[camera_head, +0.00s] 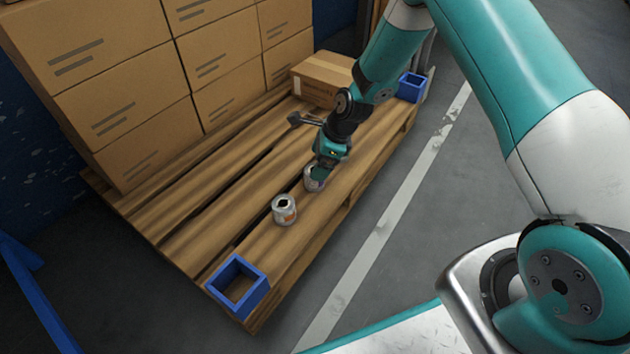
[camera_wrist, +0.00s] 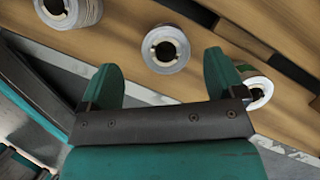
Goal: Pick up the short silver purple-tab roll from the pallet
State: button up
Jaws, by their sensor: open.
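Silver rolls stand upright on the wooden pallet (camera_head: 190,205). In the head view one short silver roll (camera_head: 284,212) stands clear, with a small orange mark on its side. A second roll (camera_head: 312,182) is partly hidden at my gripper (camera_head: 321,172). The wrist view shows three rolls: one cut off at the top left (camera_wrist: 72,12), one in the middle (camera_wrist: 165,48), and one at the right (camera_wrist: 259,92) partly behind a finger. My gripper (camera_wrist: 161,76) is open, with the middle roll ahead of the gap between its fingers. I cannot make out a purple tab.
Stacked cardboard boxes (camera_head: 150,70) fill the pallet's back left, and a smaller carton (camera_head: 322,78) lies at the far end. Blue square corner pieces stand at the near corner (camera_head: 238,285) and far corner (camera_head: 411,87). Grey floor with a white line (camera_head: 380,235) is free at the right.

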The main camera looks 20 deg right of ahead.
aim_at(310, 185)
jog(key=b+x, duration=0.2)
jog(key=x, duration=0.1)
jog(key=b+x, duration=0.2)
jog(key=shift+w+d+f, duration=0.1)
jog(key=shift+w+d, duration=0.1)
jog(key=shift+d, duration=0.2)
jog(key=c, duration=1.1)
jog(key=shift+r, duration=0.25)
